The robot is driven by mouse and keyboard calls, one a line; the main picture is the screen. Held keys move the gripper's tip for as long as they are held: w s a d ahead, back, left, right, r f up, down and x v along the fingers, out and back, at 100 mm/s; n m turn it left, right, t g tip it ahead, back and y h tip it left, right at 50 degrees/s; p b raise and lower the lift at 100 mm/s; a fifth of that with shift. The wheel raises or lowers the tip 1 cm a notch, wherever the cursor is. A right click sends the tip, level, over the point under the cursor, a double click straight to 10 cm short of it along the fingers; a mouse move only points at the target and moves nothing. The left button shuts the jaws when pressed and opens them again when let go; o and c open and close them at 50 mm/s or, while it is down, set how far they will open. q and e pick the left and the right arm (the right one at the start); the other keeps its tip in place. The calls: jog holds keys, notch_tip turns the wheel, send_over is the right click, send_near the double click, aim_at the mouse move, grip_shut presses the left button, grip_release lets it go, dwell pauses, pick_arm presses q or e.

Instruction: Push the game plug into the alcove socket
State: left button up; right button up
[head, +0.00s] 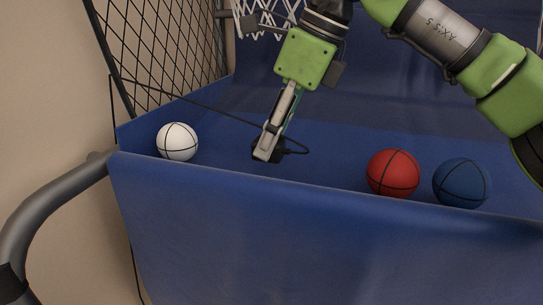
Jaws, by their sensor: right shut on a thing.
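My right gripper (267,146) comes down from the top of the head view over the blue trough of a basketball game. Its fingers are shut on the black game plug (258,154), which shows only in part behind and below the fingertips. A thin black cord (222,112) runs from the plug up to the left, toward the netted side frame, and a short loop of cord lies to the right of the fingers. The alcove socket is not in view. My left gripper is not in view.
The blue trough (200,215) has a raised front edge. A white ball (177,142) lies left of my gripper; a red ball (393,173) and a blue ball (461,183) lie to its right. Black netting (165,45) and a grey tube frame (45,205) stand at the left.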

jog(key=s+d+r+b, duration=0.2)
jog(key=s+r+b, duration=0.3)
jog(key=s+r, duration=0.4)
jog(key=shift+s+d+r, duration=0.2)
jog(key=shift+s+d, duration=0.15)
jog(key=shift+s, duration=1.9)
